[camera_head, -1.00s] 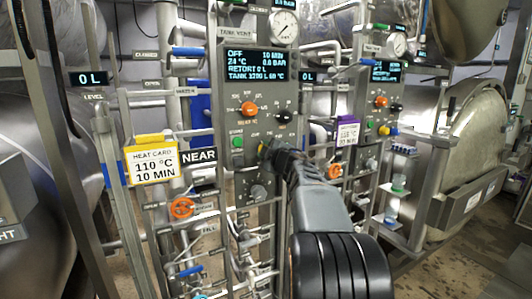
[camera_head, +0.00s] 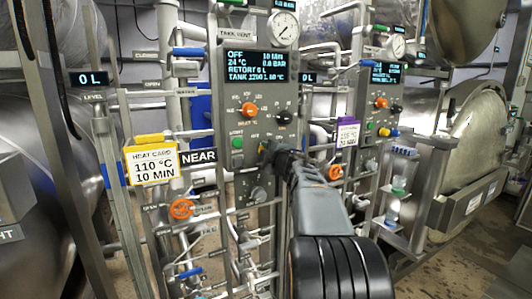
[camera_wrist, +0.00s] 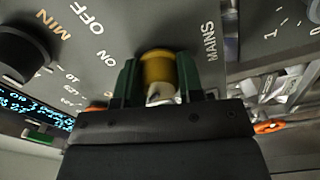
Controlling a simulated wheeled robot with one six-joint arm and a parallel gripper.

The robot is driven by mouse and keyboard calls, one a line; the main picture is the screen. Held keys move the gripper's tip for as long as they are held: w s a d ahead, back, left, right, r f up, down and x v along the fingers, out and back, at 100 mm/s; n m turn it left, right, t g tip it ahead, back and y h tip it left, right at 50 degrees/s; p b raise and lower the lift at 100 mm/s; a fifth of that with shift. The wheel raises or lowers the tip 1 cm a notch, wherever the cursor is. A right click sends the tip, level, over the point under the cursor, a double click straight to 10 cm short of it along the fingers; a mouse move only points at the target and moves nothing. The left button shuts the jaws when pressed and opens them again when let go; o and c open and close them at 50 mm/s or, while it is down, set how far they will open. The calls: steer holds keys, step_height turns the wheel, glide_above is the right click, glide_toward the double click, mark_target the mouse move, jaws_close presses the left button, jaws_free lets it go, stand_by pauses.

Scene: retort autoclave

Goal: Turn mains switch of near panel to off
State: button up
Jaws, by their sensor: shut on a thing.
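The near panel (camera_head: 235,93) stands upright at the centre of the head view, beside the NEAR label (camera_head: 199,156). Its display reads OFF, 10 min, 24 °C, 0.0 bar. The mains switch (camera_wrist: 158,68) is a yellow knob beside the word MAINS in the wrist view, with ON and OFF printed to its left. My gripper (camera_wrist: 160,85) is shut on this knob, one dark green finger on each side. In the head view my gripper (camera_head: 268,150) reaches the panel's lower right, and my arm hides part of the panel there. The switch's pointer direction is hard to tell.
The near panel also carries an orange knob (camera_head: 249,109), a black knob (camera_head: 284,117), a green button (camera_head: 237,143) and a lower dark knob (camera_head: 258,194). A second panel (camera_head: 370,101) stands to the right. A yellow-framed heat card (camera_head: 152,164) hangs at left.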

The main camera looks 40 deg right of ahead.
steer(key=o, duration=0.9)
steer(key=shift+s, duration=0.1)
steer(key=s, duration=0.4)
steer(key=s+a+b, duration=0.1)
steer(key=s, duration=0.8)
steer(key=shift+s+a, duration=0.25)
steer(key=shift+a, duration=0.15)
